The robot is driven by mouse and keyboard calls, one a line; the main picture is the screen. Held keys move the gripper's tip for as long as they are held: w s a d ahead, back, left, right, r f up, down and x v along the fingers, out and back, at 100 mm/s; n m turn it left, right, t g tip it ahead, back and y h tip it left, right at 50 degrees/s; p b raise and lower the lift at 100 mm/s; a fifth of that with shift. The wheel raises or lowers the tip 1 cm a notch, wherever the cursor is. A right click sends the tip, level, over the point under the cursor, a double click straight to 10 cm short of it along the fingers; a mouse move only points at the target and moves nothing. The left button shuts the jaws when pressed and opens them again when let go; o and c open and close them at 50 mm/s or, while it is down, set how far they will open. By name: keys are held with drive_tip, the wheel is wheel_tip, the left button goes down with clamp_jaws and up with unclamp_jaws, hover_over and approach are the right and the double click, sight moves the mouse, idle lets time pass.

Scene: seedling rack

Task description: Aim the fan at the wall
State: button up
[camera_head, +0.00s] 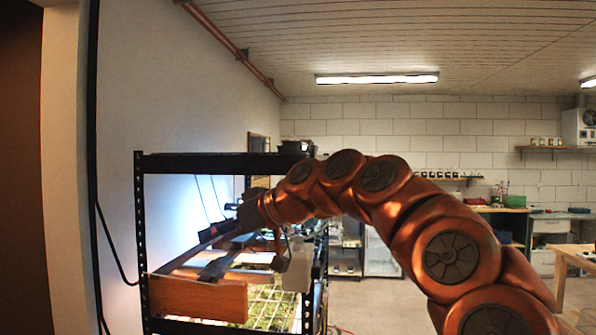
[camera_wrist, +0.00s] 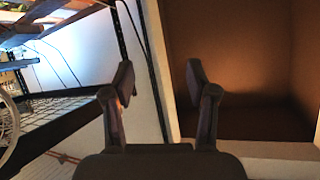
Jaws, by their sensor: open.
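My gripper (camera_wrist: 160,78) is open, with nothing between its two dark fingers in the wrist view. A curved wire guard (camera_wrist: 8,125), which looks like part of the fan, is cut off at the left edge of that view, apart from the fingers. I cannot make out the fan in the head view, where my orange arm covers part of the rack. The pale wall (camera_head: 180,90) runs behind and left of the rack. It also shows beyond the gripper in the wrist view (camera_wrist: 85,55).
A black metal rack (camera_head: 140,215) with a lit shelf stands at left. An orange-brown wooden board (camera_head: 200,297) is at its front. Black cables (camera_head: 97,215) hang by the wall edge. A brown recess (camera_wrist: 240,60) lies right of the gripper. Open floor (camera_head: 365,315) shows beyond my arm.

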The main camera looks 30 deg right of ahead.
drive_tip(key=w+d+r+m+t+h, duration=0.15)
drive_tip(key=d+r+t, duration=0.35)
drive_tip(key=d, duration=0.8)
drive_tip(key=w+d+r+m+t+h, duration=0.1)
drive_tip(key=w+d+r+t+h, duration=0.1)
drive_tip(key=d+r, duration=0.8)
drive_tip(key=shift+w+d+f+p, duration=0.2)
drive_tip(key=shift+w+f+p, duration=0.35)
drive_tip(key=shift+w, duration=0.65)
drive_tip(key=shift+w+d+f+p, duration=0.35)
drive_tip(key=shift+w+f, duration=0.3)
drive_tip(key=shift+w, duration=0.55)
drive_tip(key=shift+w+d+f+p, duration=0.1)
drive_tip(key=shift+w+f+p, duration=0.45)
drive_tip(key=shift+w, duration=0.65)
drive_tip(key=shift+c, duration=0.3)
clamp_jaws()
